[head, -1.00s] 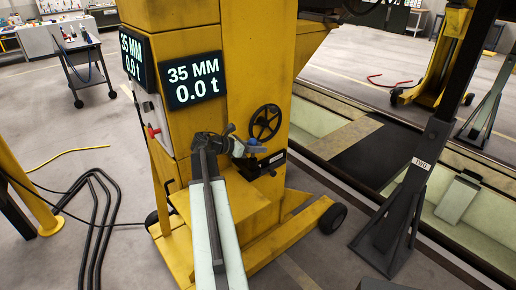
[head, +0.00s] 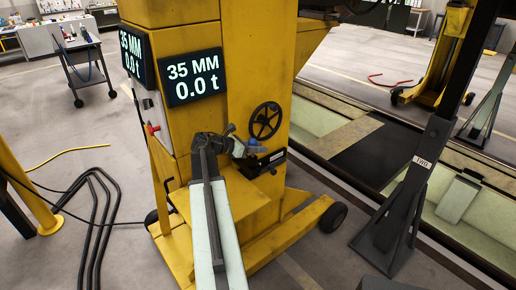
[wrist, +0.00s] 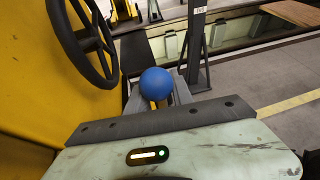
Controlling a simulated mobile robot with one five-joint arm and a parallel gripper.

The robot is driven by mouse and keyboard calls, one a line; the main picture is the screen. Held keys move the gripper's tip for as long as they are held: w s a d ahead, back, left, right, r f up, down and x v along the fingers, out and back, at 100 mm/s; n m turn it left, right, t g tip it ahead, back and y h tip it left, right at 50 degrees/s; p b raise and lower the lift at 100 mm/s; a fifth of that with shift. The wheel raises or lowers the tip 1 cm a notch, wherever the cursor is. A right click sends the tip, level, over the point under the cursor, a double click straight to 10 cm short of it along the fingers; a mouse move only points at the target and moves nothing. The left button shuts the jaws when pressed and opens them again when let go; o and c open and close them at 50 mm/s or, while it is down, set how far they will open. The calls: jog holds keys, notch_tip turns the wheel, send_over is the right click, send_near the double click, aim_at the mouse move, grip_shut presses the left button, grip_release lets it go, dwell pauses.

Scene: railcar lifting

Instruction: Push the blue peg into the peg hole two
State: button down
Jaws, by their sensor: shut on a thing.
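The blue peg shows its round blue head (wrist: 156,84) in the middle of the wrist view. In the head view the blue peg (head: 253,148) is a small blue spot beside the black bracket. My gripper (head: 243,149) is shut on the peg, its grey fingers on both sides of it below the blue head in the wrist view. The black bracket (head: 273,163) with a white label sticks out from the yellow lifting column (head: 260,70). The peg's lower end and the peg holes are hidden, so I cannot tell how deep the peg sits.
A black handwheel (head: 265,121) is just above the bracket; it stands left of the peg in the wrist view (wrist: 85,40). The display (head: 193,79) reads 35 MM and 0.0 t. A dark support stand (head: 405,200) stands to the right. Black cables (head: 95,210) lie on the left floor.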

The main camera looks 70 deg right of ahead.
jog(key=shift+f+b, duration=1.55)
jog(key=shift+f, duration=0.1)
jog(key=c, duration=1)
grip_release()
jog(key=shift+c, duration=0.2)
jog(key=shift+w+a, duration=0.1)
jog(key=p+v, duration=0.3)
jog(key=v, duration=0.4)
jog(key=shift+w+a+r, duration=0.2)
